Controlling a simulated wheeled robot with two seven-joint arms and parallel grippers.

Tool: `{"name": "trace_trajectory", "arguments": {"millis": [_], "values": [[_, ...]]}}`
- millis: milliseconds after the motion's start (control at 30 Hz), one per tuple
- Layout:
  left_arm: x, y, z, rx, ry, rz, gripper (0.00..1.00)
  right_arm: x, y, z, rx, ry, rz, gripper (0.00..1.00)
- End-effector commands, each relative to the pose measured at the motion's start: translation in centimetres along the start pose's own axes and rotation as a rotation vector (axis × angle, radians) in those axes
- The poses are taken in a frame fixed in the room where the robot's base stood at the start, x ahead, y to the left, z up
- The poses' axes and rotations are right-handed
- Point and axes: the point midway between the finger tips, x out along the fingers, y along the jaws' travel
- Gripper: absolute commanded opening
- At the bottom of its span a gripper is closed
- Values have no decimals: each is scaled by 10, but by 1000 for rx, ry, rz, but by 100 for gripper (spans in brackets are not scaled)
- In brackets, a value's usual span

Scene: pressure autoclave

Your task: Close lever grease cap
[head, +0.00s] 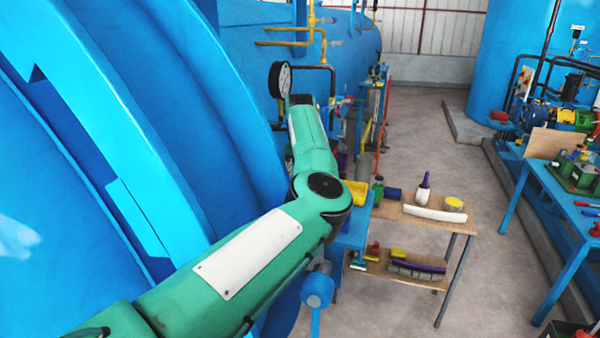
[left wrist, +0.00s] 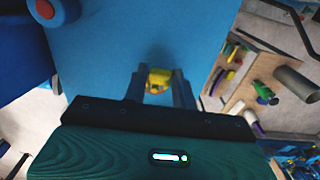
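A small yellow part (left wrist: 158,78), perhaps the grease cap, shows in the left wrist view against a blue surface (left wrist: 150,30). My left gripper (left wrist: 160,86) has its two dark fingers apart, one on each side of the yellow part. I cannot tell whether they touch it. Its lever cannot be made out. In the head view my green left arm crosses the picture from the lower left and bends upward, and its gripper is hidden. I cannot pick out the cap there. My right gripper is in no view.
The large blue autoclave (head: 110,250) fills the left side. A pressure gauge (head: 279,80) stands close to my forearm. A wooden shelf table (head: 405,213) with bottles and brushes stands right of my elbow. A blue workbench (head: 560,195) is at far right. Floor between them is clear.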

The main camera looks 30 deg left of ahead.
Motion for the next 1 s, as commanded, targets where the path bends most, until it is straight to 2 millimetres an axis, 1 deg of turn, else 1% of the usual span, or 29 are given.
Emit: {"name": "trace_trajectory", "arguments": {"millis": [233,367,600,1000], "values": [[0,0,-1,1,-12,0,4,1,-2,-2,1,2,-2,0],[0,0,-4,2,-51,-1,4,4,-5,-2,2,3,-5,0],[-3,-1,-12,3,-200,-1,4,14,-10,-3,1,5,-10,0],[-8,-1,-28,3,-485,-1,4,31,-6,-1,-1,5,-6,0]]}}
